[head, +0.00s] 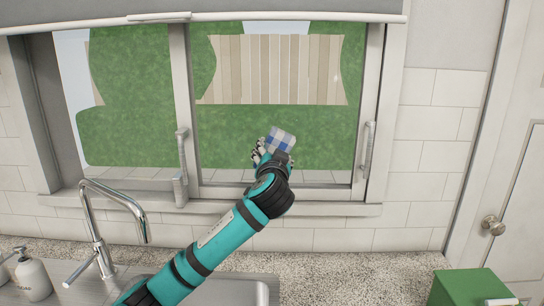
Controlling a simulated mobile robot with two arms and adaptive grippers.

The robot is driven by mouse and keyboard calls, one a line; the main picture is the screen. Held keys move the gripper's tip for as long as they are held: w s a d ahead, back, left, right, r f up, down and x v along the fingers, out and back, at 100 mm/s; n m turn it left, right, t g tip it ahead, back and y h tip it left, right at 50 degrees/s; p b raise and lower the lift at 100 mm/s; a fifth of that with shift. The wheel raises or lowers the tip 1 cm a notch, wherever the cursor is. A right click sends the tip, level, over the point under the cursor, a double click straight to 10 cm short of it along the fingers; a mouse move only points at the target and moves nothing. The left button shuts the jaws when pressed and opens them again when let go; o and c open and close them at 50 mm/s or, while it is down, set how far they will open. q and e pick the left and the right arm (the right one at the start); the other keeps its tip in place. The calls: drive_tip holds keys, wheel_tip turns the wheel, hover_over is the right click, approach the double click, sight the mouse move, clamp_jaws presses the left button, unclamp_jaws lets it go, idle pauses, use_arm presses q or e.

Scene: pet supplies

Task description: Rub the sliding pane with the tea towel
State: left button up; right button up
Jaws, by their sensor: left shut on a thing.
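The sliding pane (238,129) is the right-hand glass panel of the window above the sink, with a grey frame and upright handles at its sides. My left gripper (272,150) is in front of the lower middle of this pane, shut on a blue and white checked tea towel (283,137). The folded towel shows just above and right of the fingers. I cannot tell whether it touches the glass. My right gripper is not in view.
A chrome faucet (104,225) rises from the sink (232,291) at the lower left. A soap bottle (33,278) stands at the left edge. A green box (468,287) is at the lower right, near a door knob (493,225).

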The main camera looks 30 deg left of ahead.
sight(301, 151)
use_arm(q)
drive_tip(key=shift+w+d+f, duration=0.1)
drive_tip(key=shift+w+d, duration=0.2)
drive_tip(key=shift+d, duration=0.35)
drive_tip(key=shift+w+d, duration=0.3)
drive_tip(key=shift+d, duration=0.3)
drive_tip(key=shift+w+d, duration=0.3)
drive_tip(key=shift+d, duration=0.35)
drive_tip(key=shift+w+d, duration=0.3)
drive_tip(key=shift+d, duration=0.3)
drive_tip(key=shift+w+d, duration=0.25)
drive_tip(key=shift+d, duration=0.25)
drive_tip(key=shift+w+d, duration=0.25)
drive_tip(key=shift+d, duration=0.25)
drive_tip(key=shift+w+d+b, duration=0.1)
drive_tip(key=shift+w+d, duration=0.2)
drive_tip(key=shift+d, duration=0.3)
drive_tip(key=shift+w+d+b, duration=0.15)
drive_tip(key=shift+w+d, duration=0.1)
drive_tip(key=shift+d, duration=0.35)
drive_tip(key=shift+w+d+b, duration=0.1)
drive_tip(key=shift+w+d, duration=0.2)
drive_tip(key=shift+d, duration=0.3)
drive_tip(key=shift+s+a, duration=0.3)
drive_tip(key=shift+a, duration=0.35)
drive_tip(key=shift+s+a, duration=0.3)
drive_tip(key=shift+a, duration=0.3)
drive_tip(key=shift+s+a, duration=0.3)
drive_tip(key=shift+a, duration=0.35)
drive_tip(key=shift+a, duration=0.15)
